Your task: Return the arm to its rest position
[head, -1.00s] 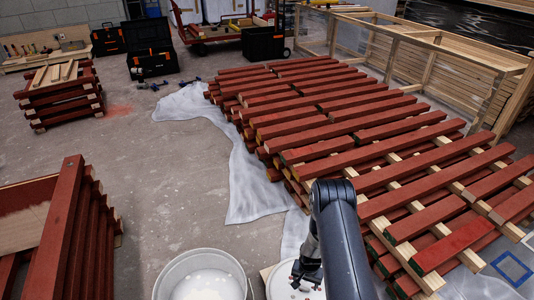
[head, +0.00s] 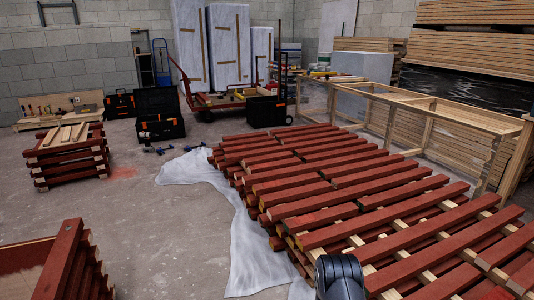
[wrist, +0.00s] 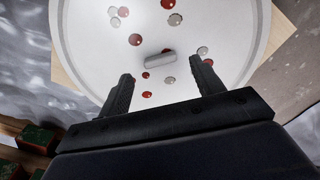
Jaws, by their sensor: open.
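My gripper (wrist: 161,95) shows in the wrist view with its two dark fingers wide apart and nothing between them. Beyond the fingers lies a round white surface with a raised rim (wrist: 262,30), marked with red and grey round spots and a pale grey bar (wrist: 160,60). I cannot tell the distance from the fingers to it. In the head view only a dark part of my arm shows at the bottom edge; the gripper is out of that picture.
A large stack of red battens (head: 330,190) fills the right. A white sheet (head: 243,245) lies along its left side. Smaller red stacks stand at left (head: 67,160) and lower left (head: 62,265). Black toolboxes (head: 160,112) stand behind. The concrete floor (head: 150,220) between is clear.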

